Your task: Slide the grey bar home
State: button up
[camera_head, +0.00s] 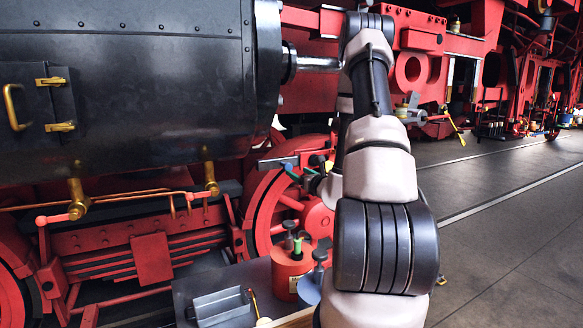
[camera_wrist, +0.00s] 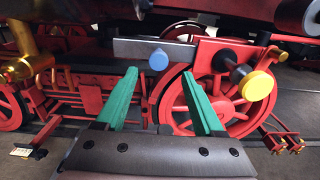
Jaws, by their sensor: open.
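The grey bar (camera_wrist: 135,47) lies level across the upper middle of the wrist view. Its right end meets a red block (camera_wrist: 207,57), but how deep it sits cannot be told. A round blue knob (camera_wrist: 158,59) is on the bar's face. In the head view the bar (camera_head: 277,162) shows small beside the red wheel, left of my arm. My gripper (camera_wrist: 160,72) has two green fingers, open and empty. The knob appears between the fingertips, apparently beyond them; no contact shows. My arm hides much of this area in the head view.
A red wheel (camera_wrist: 185,98) is behind. In the head view, a red canister (camera_head: 290,264) and grey tray (camera_head: 221,305) stand below. Clear floor (camera_head: 510,215) lies right.

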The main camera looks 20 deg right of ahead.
aim_at(289, 167)
jog(key=w, duration=0.8)
jog(key=shift+w+a, duration=0.25)
grip_shut()
dwell(1.0)
